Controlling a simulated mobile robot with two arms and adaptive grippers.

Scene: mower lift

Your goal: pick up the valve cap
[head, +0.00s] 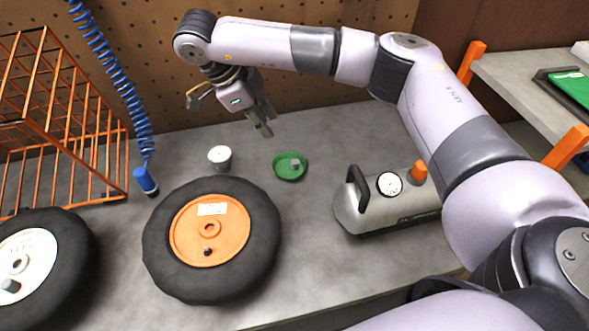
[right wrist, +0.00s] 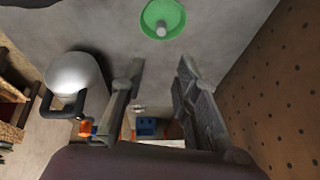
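The valve cap (head: 296,164) is a small grey cylinder in a shallow green dish (head: 281,170) on the grey workbench. In the right wrist view the cap (right wrist: 161,29) lies in the green dish (right wrist: 150,17) near the top edge, beyond the fingertips. My right gripper (head: 265,127) hangs above the bench, behind and a little left of the dish in the head view. In the right wrist view its two fingers (right wrist: 160,72) are spread with nothing between them. The cap is apart from the fingers. My left gripper is not in view.
A tyre with an orange hub (head: 233,220) lies left of the dish, with a white cup (head: 220,158) behind it. A silver air tank (head: 376,213) stands to the right. An orange rack (head: 60,137), blue coiled hose (head: 117,77) and white-hubbed tyre (head: 72,245) are left.

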